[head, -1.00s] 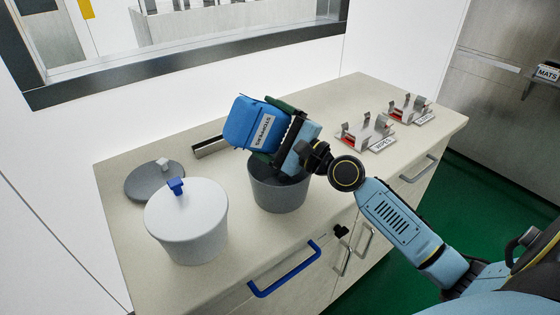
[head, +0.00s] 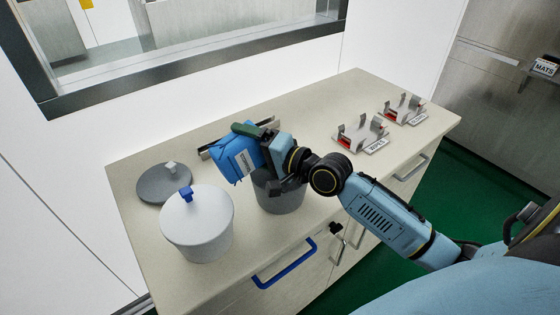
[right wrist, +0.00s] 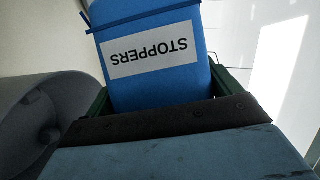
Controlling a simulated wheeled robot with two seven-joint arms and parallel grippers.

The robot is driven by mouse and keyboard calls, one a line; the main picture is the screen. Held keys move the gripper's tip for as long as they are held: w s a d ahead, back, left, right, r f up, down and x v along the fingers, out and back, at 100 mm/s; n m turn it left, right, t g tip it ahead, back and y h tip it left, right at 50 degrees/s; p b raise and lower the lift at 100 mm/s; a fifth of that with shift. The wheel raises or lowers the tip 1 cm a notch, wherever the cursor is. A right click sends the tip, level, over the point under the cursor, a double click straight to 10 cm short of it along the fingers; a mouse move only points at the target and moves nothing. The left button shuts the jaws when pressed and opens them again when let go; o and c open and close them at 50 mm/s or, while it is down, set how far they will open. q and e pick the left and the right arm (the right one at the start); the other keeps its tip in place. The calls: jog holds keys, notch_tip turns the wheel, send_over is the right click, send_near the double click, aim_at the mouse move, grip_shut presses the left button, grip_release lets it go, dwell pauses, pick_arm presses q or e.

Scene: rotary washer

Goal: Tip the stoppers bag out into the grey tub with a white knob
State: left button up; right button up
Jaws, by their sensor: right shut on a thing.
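The blue stoppers bag (head: 234,163), with a white label, is tilted over the left rim of the open grey tub (head: 283,200). My right gripper (head: 258,140) is shut on the bag; its green fingers show beside the bag in the right wrist view, where the bag's label (right wrist: 150,49) reads upside down. The gripper hides much of the tub's opening, so I cannot see inside it or whether anything falls in. The tub's grey lid with a white knob (head: 162,184) lies flat on the counter at left. My left gripper is not in view.
A closed pale tub with a blue knob (head: 198,228) stands close at the left front. Metal holders (head: 362,135) with labels stand at the right on the counter. A dark-edged window frame (head: 190,73) lies behind.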

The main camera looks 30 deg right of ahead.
aim_at(211, 154)
jog(key=shift+a+r+n+g+h+p, duration=0.2)
jog(key=shift+a+r+n+p, duration=0.4)
jog(key=shift+p, duration=0.95)
jog(key=shift+a+r+n+g+h+p, duration=0.1)
jog(key=shift+a+r+n+h+p, duration=0.2)
jog(key=shift+r+n+p, duration=0.8)
jog(key=a+f+n+h+p, duration=0.1)
jog(key=n+p, duration=0.1)
jog(key=p, duration=0.4)
jog(key=shift+s+a+f+g+h, duration=0.1)
jog(key=shift+f+g+h, duration=0.2)
jog(key=shift+f+g, duration=0.1)
jog(key=shift+a+n, duration=0.2)
jog(key=shift+n, duration=0.2)
jog(key=a+n, duration=0.1)
jog(key=a+r+n+h, duration=0.1)
jog(key=a, duration=0.1)
jog(key=shift+s+h, duration=0.1)
jog(key=shift+h, duration=0.2)
jog(key=shift+a+r+n+h, duration=0.7)
jog(key=shift+a+r+n, duration=0.15)
jog(key=shift+r+n, duration=0.25)
jog(key=shift+a+r+n+h, duration=0.25)
jog(key=shift+a+n+h, duration=0.15)
jog(key=shift+a, duration=0.1)
